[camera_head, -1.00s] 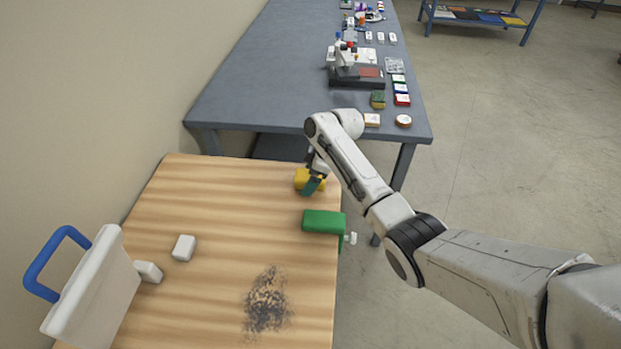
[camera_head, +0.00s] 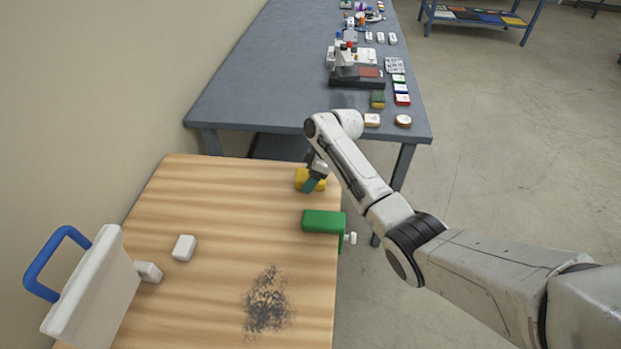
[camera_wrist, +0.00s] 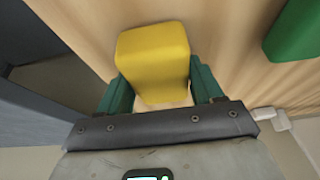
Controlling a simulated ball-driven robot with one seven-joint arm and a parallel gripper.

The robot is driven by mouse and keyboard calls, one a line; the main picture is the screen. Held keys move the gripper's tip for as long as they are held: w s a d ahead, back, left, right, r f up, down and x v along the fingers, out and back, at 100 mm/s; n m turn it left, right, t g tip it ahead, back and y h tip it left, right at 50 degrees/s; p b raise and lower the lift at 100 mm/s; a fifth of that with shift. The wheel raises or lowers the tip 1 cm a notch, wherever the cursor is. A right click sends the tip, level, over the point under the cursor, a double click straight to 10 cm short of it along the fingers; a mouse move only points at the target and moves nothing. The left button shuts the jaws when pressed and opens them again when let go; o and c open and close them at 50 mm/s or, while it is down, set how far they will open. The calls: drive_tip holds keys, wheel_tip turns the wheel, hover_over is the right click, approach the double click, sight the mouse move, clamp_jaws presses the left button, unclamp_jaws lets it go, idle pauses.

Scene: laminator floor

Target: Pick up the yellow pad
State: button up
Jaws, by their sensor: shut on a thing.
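The yellow pad (camera_head: 303,177) is a small block at the far right corner of the wooden table (camera_head: 200,210). My gripper (camera_head: 312,183) is down at it and hides part of it in the head view. In the wrist view the yellow pad (camera_wrist: 155,58) sits between the two green fingers of my gripper (camera_wrist: 158,88), one on each side, shut on it. The pad appears at or very near the table top; any gap beneath it cannot be told.
A green block (camera_head: 323,221) with a white knob lies close by at the table's right edge. A white block (camera_head: 184,248), a white board with a blue handle (camera_head: 92,290) and a dark smudge (camera_head: 267,302) are also on the table. A grey bench (camera_head: 255,75) stands behind.

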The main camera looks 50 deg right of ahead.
drive_tip(key=shift+r, duration=0.15)
drive_tip(key=shift+r, duration=0.25)
wheel_tip(320, 180, up, 2)
drive_tip(key=shift+r+b, duration=0.25)
drive_tip(key=shift+b, duration=0.25)
drive_tip(key=s+r, duration=0.4)
drive_tip(key=shift+r, duration=0.35)
drive_tip(key=s+r+p, duration=0.3)
drive_tip(key=s+r, duration=0.2)
drive_tip(key=s, duration=0.5)
drive_tip(key=shift+a, duration=0.2)
